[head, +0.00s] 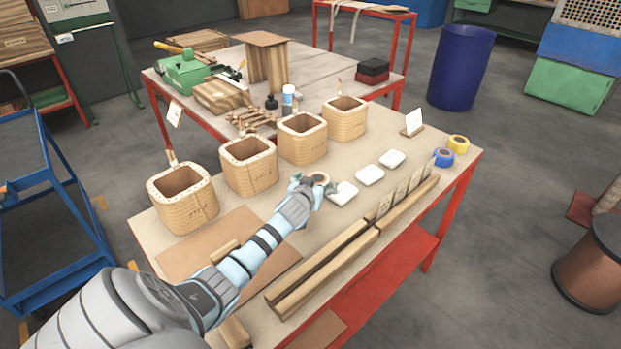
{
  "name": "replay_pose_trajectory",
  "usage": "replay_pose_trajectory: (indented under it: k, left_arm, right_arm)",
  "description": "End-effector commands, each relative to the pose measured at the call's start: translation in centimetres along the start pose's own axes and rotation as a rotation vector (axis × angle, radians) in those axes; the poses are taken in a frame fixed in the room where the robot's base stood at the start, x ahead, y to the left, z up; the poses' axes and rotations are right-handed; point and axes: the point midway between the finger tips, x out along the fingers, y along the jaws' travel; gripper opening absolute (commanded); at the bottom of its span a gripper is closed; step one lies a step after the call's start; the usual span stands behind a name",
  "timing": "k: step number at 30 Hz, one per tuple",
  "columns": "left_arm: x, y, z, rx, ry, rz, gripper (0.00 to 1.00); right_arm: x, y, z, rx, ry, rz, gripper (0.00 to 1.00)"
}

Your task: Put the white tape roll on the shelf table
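A white to beige tape roll (321,177) is at the middle of the front worktable (335,225). My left gripper (318,186) is right at the roll, its teal fingers on the near side of it and partly covering it. I cannot tell whether the fingers are closed on the roll or whether it touches the tabletop. A blue tape roll (443,157) and a yellow tape roll (458,144) lie at the table's right end. A red-framed table (365,10) stands at the back; which table is the shelf table is not clear. My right gripper is not in view.
White pads (370,175) lie right of my gripper, and wooden rails with cards (345,250) run along the front edge. A second worktable (330,65) with tools stands behind. A blue cart (50,200) is at left.

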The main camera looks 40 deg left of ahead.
Motion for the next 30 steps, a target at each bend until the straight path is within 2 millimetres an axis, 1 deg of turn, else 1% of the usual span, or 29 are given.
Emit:
replay_pose_trajectory:
  k: [1,6,9,12,16,30]
  left_arm:
    - [-1.3,0.0,-0.4,0.004,0.000,0.001,0.79]
    - [-6.1,0.0,-0.4,0.004,0.000,0.002,0.79]
    - [-8.4,0.0,-0.3,0.003,0.000,0.000,0.79]
    - [-9.7,0.0,-0.2,0.001,0.000,0.000,0.79]
    - [-10.2,0.0,-0.1,-0.001,0.001,0.000,0.79]
    - [-10.2,0.0,-0.2,-0.001,0.001,-0.001,0.79]
  right_arm:
    - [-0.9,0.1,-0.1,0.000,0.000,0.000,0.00]
    - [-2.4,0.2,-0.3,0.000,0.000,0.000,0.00]
    - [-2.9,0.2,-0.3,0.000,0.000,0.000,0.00]
    - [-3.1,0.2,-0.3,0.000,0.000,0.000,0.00]
    - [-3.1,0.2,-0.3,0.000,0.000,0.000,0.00]
    - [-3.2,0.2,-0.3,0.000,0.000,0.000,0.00]
